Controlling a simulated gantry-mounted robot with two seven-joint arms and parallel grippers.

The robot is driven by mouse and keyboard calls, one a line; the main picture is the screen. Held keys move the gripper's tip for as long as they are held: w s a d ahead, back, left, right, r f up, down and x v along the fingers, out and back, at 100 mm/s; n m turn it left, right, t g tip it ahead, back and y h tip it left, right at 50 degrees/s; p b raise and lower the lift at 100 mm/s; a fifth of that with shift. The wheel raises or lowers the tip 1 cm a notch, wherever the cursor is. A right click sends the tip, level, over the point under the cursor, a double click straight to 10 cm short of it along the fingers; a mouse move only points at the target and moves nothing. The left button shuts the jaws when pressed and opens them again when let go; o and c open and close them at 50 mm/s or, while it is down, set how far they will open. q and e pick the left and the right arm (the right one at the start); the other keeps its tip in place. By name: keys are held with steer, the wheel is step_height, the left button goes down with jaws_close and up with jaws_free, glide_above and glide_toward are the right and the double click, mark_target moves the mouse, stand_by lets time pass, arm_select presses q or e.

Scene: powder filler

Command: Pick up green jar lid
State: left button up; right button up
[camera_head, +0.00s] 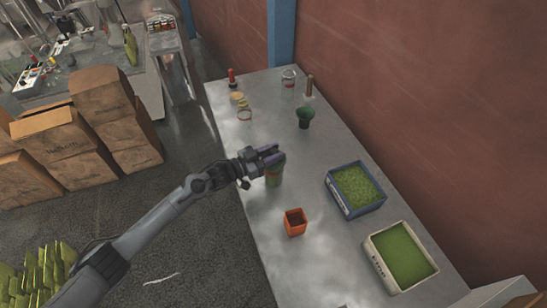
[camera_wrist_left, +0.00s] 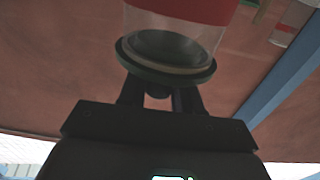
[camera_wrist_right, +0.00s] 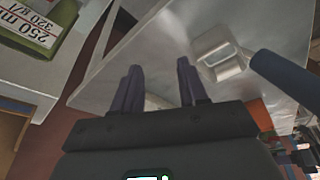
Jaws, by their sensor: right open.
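A small jar with a green top (camera_head: 275,175) stands on the metal table, partly hidden by my left gripper (camera_head: 269,153). The left gripper's purple fingers lie at the jar's top. In the left wrist view a clear jar (camera_wrist_left: 180,45) with a red band and a dark green lid (camera_wrist_left: 165,72) is close ahead. The left fingers (camera_wrist_left: 158,100) reach to this lid on either side of a small dark knob. Their tips are hidden, so the grip is unclear. My right gripper (camera_wrist_right: 160,85) is open and empty in the right wrist view.
An orange box (camera_head: 295,222), a blue-rimmed green tray (camera_head: 333,190) and a white-rimmed green tray (camera_head: 378,262) stand nearby. The wall borders the table's right side.

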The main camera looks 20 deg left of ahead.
arm_select(q)
steer(key=c, duration=0.4)
arm_select(e)
steer(key=shift+d, duration=0.15)
arm_select(q)
steer(key=shift+o, duration=0.2)
